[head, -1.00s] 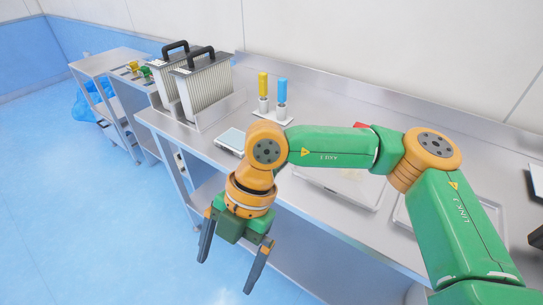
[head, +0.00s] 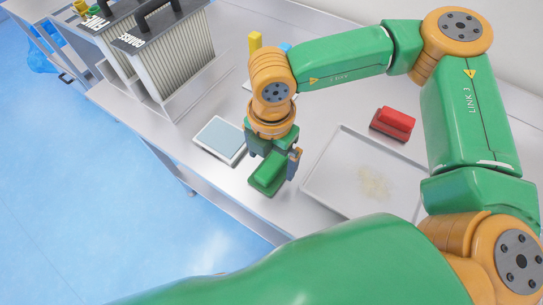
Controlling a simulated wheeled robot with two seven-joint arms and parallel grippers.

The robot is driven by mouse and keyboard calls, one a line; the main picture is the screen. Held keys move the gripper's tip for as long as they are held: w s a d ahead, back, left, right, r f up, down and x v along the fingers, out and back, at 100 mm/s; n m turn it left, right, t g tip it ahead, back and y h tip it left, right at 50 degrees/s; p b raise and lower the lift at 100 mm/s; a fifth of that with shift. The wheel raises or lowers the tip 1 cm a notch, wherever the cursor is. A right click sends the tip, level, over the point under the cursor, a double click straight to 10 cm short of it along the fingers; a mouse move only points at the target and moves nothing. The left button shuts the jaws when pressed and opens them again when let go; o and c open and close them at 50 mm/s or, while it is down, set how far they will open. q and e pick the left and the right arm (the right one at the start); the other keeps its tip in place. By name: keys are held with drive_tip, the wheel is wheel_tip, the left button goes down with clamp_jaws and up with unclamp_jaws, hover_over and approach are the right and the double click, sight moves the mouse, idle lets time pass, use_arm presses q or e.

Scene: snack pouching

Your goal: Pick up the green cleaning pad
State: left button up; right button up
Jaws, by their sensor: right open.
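The green cleaning pad (head: 268,178) is a small green block on the steel table, left of the metal tray. My right gripper (head: 273,160) points down right over it, and its body hides the pad's far part. One dark finger shows at the pad's right side; the other finger is mostly hidden. The jaws are open, and I cannot tell whether a finger touches the pad. My left gripper is not in view.
A metal tray (head: 323,188) with pale crumbs lies to the right. A red pad (head: 393,124) sits behind it. A flat scale (head: 220,138) is close on the left. Black-handled racks (head: 170,55) stand at the back left. Yellow (head: 255,42) and blue bottles are partly hidden behind my arm.

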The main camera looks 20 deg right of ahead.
sight(271, 164)
wheel_tip(271, 164, down, 2)
drive_tip(key=shift+s+f, duration=0.1)
drive_tip(key=shift+f, duration=0.15)
drive_tip(key=shift+w+f, duration=0.25)
drive_tip(key=shift+f, duration=0.1)
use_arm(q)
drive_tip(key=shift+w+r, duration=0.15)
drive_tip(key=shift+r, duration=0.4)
use_arm(e)
drive_tip(key=c, duration=1.2)
drive_tip(key=shift+r, duration=0.1)
drive_tip(key=shift+c, duration=0.2)
drive_tip(key=shift+r, duration=0.3)
use_arm(q)
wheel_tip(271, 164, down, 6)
drive_tip(key=b, duration=0.5)
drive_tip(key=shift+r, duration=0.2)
use_arm(e)
drive_tip(key=s+a+r, duration=0.6)
drive_tip(key=s+r, duration=0.6)
drive_tip(key=shift+s+a+r, duration=0.2)
drive_tip(key=shift+s, duration=0.05)
